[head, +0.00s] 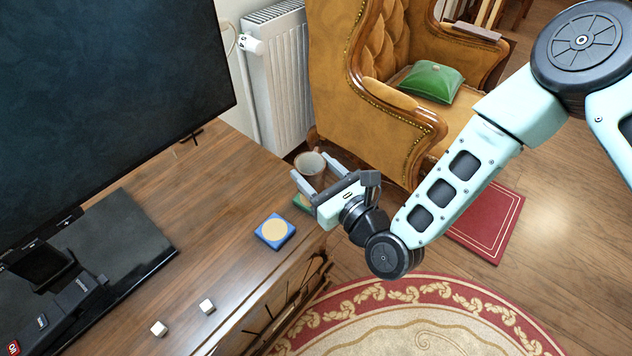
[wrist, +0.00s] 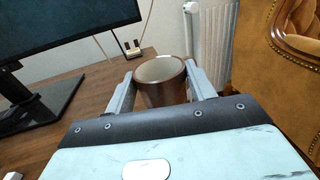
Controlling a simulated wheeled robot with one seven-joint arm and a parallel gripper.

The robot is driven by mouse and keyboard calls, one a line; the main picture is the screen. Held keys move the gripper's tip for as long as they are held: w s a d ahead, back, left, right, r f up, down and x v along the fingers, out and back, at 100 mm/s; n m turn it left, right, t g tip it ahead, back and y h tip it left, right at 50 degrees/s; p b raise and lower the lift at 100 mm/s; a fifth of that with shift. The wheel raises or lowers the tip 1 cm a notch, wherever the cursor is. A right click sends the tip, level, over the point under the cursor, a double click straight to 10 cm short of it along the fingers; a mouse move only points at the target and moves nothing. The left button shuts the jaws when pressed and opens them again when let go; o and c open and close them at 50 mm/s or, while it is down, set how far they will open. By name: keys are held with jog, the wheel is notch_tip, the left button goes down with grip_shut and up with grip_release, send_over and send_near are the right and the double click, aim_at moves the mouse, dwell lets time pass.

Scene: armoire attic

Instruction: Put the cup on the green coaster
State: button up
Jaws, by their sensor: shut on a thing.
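The brown cup (head: 310,164) is upright between the fingers of my gripper (head: 311,167), near the right edge of the wooden cabinet top. In the wrist view the cup (wrist: 164,92) shows its pale inside, with a finger on each side; my gripper (wrist: 158,72) is shut on it. The green coaster (head: 301,203) shows only in part, just below the cup in the head view, with my gripper hiding the rest. I cannot tell whether the cup touches the coaster or hangs above it.
A blue coaster (head: 275,231) with a tan disc lies left of the green one. Two small white cubes (head: 207,306) are near the cabinet's front edge. A large monitor (head: 110,75) stands on the left. A radiator (head: 279,75) and a leather armchair (head: 345,90) are behind.

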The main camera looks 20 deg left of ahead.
aim_at(320, 187)
jog(key=shift+f, duration=1.55)
jog(key=shift+f, duration=0.1)
jog(key=shift+f+b, duration=0.15)
jog(key=shift+b, duration=0.25)
jog(key=o, duration=1.1)
jog(key=shift+r, duration=0.3)
jog(key=v, duration=1.2)
